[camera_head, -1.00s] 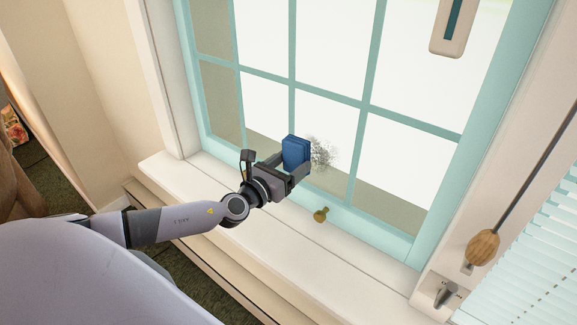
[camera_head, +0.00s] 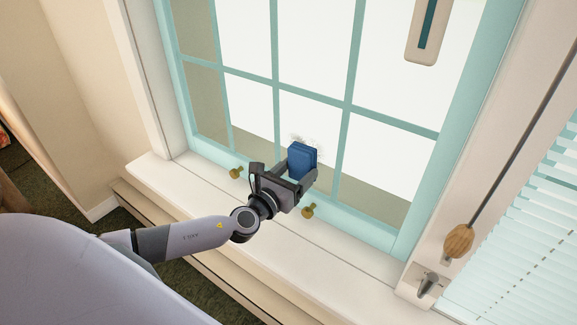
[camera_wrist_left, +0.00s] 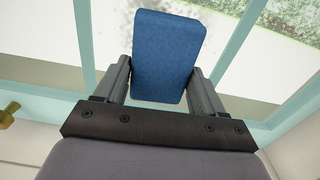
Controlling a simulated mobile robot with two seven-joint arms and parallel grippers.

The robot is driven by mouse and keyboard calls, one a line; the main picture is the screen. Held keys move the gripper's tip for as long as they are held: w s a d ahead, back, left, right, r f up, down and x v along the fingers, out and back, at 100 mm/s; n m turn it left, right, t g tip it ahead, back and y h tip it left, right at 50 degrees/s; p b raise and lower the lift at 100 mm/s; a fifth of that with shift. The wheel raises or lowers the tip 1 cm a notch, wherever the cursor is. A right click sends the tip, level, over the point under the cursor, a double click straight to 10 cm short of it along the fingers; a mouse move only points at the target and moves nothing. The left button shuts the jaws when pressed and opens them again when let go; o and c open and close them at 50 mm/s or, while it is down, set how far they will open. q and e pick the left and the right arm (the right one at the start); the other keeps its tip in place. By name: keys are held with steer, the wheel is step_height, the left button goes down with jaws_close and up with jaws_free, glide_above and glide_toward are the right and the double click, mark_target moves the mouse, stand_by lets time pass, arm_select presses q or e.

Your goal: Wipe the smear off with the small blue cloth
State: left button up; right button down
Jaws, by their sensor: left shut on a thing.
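The small blue cloth (camera_head: 302,158) is a folded, block-like pad held up at the lower middle pane of the window. My left gripper (camera_head: 297,170) is shut on it, with one finger on each side. The left wrist view shows the cloth (camera_wrist_left: 168,55) upright between the two fingers (camera_wrist_left: 162,82). Faint grey specks of the smear (camera_head: 297,138) show on the glass just above the cloth's top edge. The cloth hides the glass behind it, so I cannot tell how much smear lies there. Whether the cloth touches the glass is unclear. My right gripper is out of view.
The pale teal window frame (camera_head: 395,119) divides the glass into panes. Two brass knobs (camera_head: 308,211) (camera_head: 236,172) stand out at the lower frame, near my gripper. A white sill (camera_head: 205,195) runs below. A wooden cord pull (camera_head: 458,241) and blinds (camera_head: 510,265) are at right.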

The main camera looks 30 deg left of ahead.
mark_target(291, 159)
arm_select(q)
steer(key=d+p, duration=0.1)
steer(key=d, duration=0.4)
steer(key=shift+s, duration=0.2)
steer(key=shift+d, duration=0.1)
steer(key=shift+w+a+b, duration=0.2)
steer(key=shift+a+b, duration=0.3)
steer(key=shift+a, duration=1.45)
steer(key=shift+w+a+b, duration=0.15)
steer(key=shift+a+b, duration=0.65)
steer(key=shift+a, duration=1)
steer(key=a+r, duration=0.1)
steer(key=a, duration=0.1)
steer(key=a+r+p, duration=0.1)
steer(key=r, duration=0.1)
steer(key=shift+w+a+r, duration=0.1)
steer(key=shift+w+a, duration=0.1)
steer(key=shift+a, duration=0.15)
steer(key=shift+s+d+f+p, duration=0.15)
steer(key=shift+d+p, duration=0.3)
steer(key=shift+d, duration=0.6)
steer(key=shift+s+d+f+p, duration=0.1)
steer(key=shift+d+p, duration=0.3)
steer(key=shift+d, duration=0.6)
